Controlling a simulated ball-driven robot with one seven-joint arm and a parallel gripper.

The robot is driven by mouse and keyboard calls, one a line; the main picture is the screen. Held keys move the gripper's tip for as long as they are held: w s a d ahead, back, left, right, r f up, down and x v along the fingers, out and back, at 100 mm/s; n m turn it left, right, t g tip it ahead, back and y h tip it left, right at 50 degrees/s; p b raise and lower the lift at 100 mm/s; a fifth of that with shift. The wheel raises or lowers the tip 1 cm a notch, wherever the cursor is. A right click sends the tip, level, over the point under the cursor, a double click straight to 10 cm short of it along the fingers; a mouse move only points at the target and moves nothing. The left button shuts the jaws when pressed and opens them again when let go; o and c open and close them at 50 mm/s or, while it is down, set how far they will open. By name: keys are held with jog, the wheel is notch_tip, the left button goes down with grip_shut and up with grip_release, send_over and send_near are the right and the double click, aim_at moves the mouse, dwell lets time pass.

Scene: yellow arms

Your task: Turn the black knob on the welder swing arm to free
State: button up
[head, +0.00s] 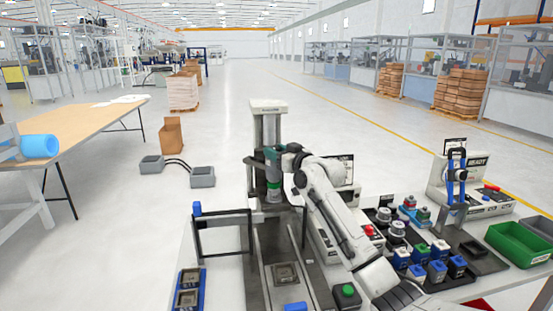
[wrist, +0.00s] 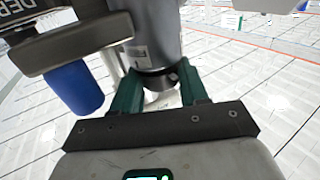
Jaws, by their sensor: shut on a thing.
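The welder (head: 268,106) stands ahead of me as an upright column with a pale head and a grey cylinder below it. My gripper (head: 272,155) reaches it from the right, with its green fingers at the column. In the wrist view, the green fingers of my gripper (wrist: 160,92) stand on either side of the black knob (wrist: 158,78) under the grey cylinder (wrist: 155,35). They are shut on the knob, though the exact contact is partly hidden. A blue handle (wrist: 75,88) hangs from a grey bar at left. The knob's marks and setting are not readable.
Below the welder is a fixture with dark rails (head: 222,217) and a blue-capped lever (head: 197,208). A wooden table (head: 70,125) is at left.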

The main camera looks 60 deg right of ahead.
jog(key=shift+f+y, duration=0.1)
jog(key=shift+y, duration=0.2)
jog(key=o, duration=1.1)
jog(key=shift+c, duration=0.2)
jog(key=h+p, duration=0.1)
jog(key=p, duration=0.1)
jog(key=shift+r+m+h+p, duration=0.3)
jog(key=shift+m+h+p, duration=0.05)
jog(key=shift+m+h, duration=0.05)
jog(key=shift+g+h+p, duration=0.3)
jog(key=shift+g+p, duration=0.05)
jog(key=shift+g, duration=0.05)
jog(key=shift+f+m+h+p, duration=0.15)
jog(key=shift+m+h+p, duration=0.25)
jog(key=shift+m, duration=0.2)
jog(key=shift+w+a+f+m+g+h, duration=0.15)
jog(key=shift+a+m+g+h, duration=0.1)
jog(key=shift+m+g+h, duration=0.5)
